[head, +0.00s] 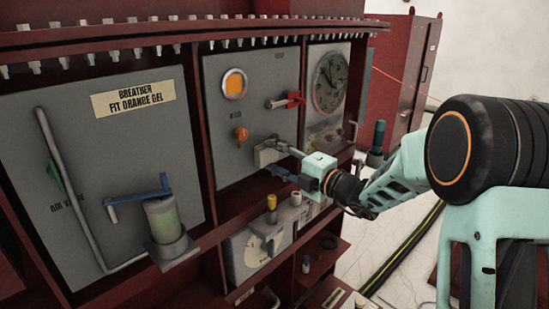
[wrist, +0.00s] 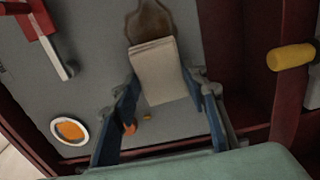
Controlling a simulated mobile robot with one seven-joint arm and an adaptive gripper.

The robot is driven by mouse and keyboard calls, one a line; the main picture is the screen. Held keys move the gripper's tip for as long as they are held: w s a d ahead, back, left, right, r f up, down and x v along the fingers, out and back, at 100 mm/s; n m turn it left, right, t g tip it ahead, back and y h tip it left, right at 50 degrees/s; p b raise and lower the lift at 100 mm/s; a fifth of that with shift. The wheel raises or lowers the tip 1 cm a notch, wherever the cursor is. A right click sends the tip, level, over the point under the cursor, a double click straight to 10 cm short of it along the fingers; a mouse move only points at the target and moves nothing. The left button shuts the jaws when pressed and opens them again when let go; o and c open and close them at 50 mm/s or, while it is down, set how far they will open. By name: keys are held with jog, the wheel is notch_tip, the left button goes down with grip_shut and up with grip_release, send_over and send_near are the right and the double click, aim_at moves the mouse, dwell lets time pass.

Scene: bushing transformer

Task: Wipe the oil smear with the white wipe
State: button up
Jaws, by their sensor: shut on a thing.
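The white wipe (head: 266,153) is a pale folded pad at the lower part of the middle grey panel in the head view. It also shows between the blue fingers in the wrist view (wrist: 158,72). My gripper (head: 276,160) is shut on the wipe, with its fingers (wrist: 166,88) on either side of it. The oil smear (wrist: 149,22) is a brown stain on the grey panel, just beyond the wipe's far edge in the wrist view. The wipe may cover part of it; I cannot tell whether the wipe touches the panel. I cannot make out the smear in the head view.
An orange knob (head: 240,133), a round orange window (head: 234,84) and a red-handled valve (head: 290,101) stick out near the wipe. A yellow-topped item (head: 271,202) and a pale cylinder (head: 296,198) stand below. Dark red frame posts border the panel.

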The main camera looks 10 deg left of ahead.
aim_at(286, 138)
jog(key=shift+x, duration=0.85)
dwell(0.3)
jog(key=shift+w+d+r+p, duration=0.1)
jog(key=shift+w+d+p, duration=0.95)
jog(key=shift+w, duration=0.6)
jog(key=shift+w+d+f+p, duration=0.1)
jog(key=shift+w+d+p, duration=0.75)
jog(key=shift+w+p, duration=0.6)
jog(key=shift+w+d+r+p, duration=0.1)
jog(key=shift+w+d+p, duration=0.85)
jog(key=shift+w, duration=0.9)
